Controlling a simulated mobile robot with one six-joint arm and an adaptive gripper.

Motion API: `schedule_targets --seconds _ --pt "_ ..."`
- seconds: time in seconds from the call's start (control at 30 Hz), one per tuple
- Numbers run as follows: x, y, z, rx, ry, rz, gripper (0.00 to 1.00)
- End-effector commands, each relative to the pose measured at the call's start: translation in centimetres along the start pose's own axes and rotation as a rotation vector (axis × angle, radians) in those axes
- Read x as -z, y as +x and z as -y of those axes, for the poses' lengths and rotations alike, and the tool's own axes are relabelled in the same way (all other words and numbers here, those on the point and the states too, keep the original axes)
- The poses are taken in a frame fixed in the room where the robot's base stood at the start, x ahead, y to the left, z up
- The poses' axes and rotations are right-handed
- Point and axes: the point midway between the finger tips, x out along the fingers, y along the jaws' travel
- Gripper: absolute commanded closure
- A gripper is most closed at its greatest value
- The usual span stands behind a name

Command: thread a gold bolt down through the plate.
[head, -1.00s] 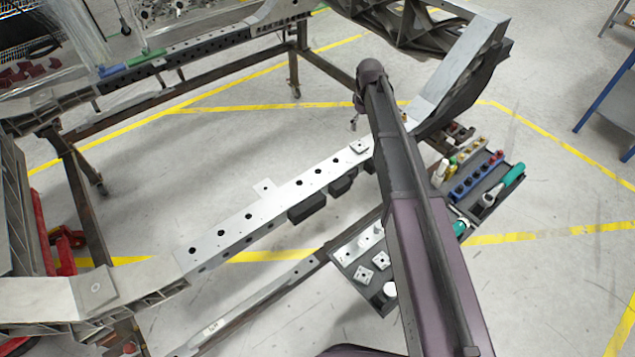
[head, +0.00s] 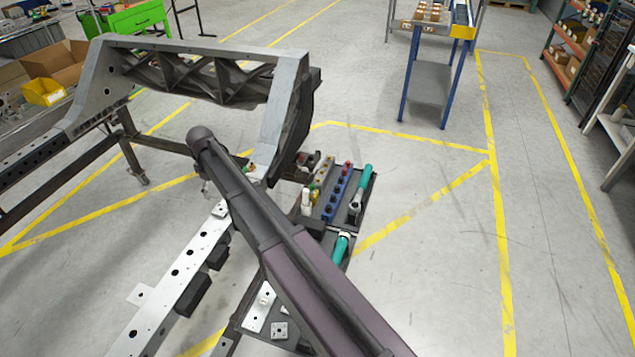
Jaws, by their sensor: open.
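A small square plate with a dark centre hole (head: 219,210) lies on the far end of the light metal chassis rail (head: 165,298), close beside my arm. Small gold-coloured pieces, which look like bolts, stand in a pale rack (head: 325,168) in the dark tool tray beyond the rail; they are too small to tell exactly. My arm crosses the view from lower right to an elbow at upper left. It covers part of the tray and rail end. My gripper is not seen.
A blue rack with dark sockets (head: 337,192) and a green-handled ratchet (head: 360,190) share the tray. Loose square plates (head: 280,330) lie on a nearer tray. A chassis frame (head: 280,110) rises behind. Open floor lies right, before a blue-legged cart (head: 430,85).

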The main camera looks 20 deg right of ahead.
Motion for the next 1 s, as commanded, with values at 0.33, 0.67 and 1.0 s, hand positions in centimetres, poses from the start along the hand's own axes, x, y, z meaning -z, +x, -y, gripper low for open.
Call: schedule_targets --seconds 0.33,0.67,1.0 --pt "-0.3 0.0 0.0 0.0 0.006 0.0 0.39" --pt "-8.4 0.0 0.4 0.0 0.187 0.0 0.4" --pt "-24.3 0.0 3.4 0.001 0.605 0.0 0.4"
